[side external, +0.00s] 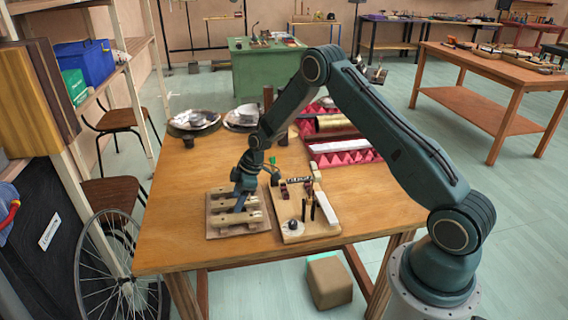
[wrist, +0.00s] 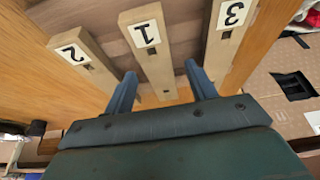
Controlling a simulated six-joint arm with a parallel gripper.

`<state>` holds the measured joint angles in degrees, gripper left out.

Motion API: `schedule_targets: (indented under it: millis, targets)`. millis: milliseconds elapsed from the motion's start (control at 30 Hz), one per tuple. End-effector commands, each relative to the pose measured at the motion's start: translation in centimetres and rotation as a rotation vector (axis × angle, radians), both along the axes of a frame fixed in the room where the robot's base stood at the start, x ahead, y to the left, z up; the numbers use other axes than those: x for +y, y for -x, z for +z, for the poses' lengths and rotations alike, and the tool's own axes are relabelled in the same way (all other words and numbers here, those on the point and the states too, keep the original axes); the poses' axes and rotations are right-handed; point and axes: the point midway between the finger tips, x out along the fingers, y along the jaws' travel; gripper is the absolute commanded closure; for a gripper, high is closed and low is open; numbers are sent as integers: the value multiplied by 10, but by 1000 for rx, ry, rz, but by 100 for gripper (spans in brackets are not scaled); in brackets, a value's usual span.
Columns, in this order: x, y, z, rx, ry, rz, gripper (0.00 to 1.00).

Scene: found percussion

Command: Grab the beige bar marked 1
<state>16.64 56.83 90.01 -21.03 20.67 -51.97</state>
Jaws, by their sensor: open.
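The beige bar marked 1 (wrist: 152,55) is the middle of three bars in the wrist view, between the bar marked 2 (wrist: 85,65) on the left and the bar marked 3 (wrist: 226,45) on the right. My gripper (wrist: 163,82) is open, with one finger on each side of bar 1 in this view. I cannot tell whether either finger touches it. In the side view my gripper (side external: 241,205) is low over the wooden bar frame (side external: 213,232), which stands on the table's left part. There the bars are partly hidden by the gripper and their numbers are unreadable.
A wooden board (side external: 292,236) with small fittings and a white block lies just right of the bar frame. Metal pans (side external: 195,120) and red foam trays (side external: 345,157) are at the back of the table (side external: 165,240). The table's front left is clear.

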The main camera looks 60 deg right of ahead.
Motion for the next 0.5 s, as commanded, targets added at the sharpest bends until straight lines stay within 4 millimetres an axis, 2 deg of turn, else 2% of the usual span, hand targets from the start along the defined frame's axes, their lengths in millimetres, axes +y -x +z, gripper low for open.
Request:
schedule_targets:
  millis: [300, 367, 500]
  targets:
    - [0, 0, 0, 0, 0, 0, 44]
    - [0, 0, 0, 0, 0, 0, 54]
    - [0, 0, 0, 0, 0, 0, 81]
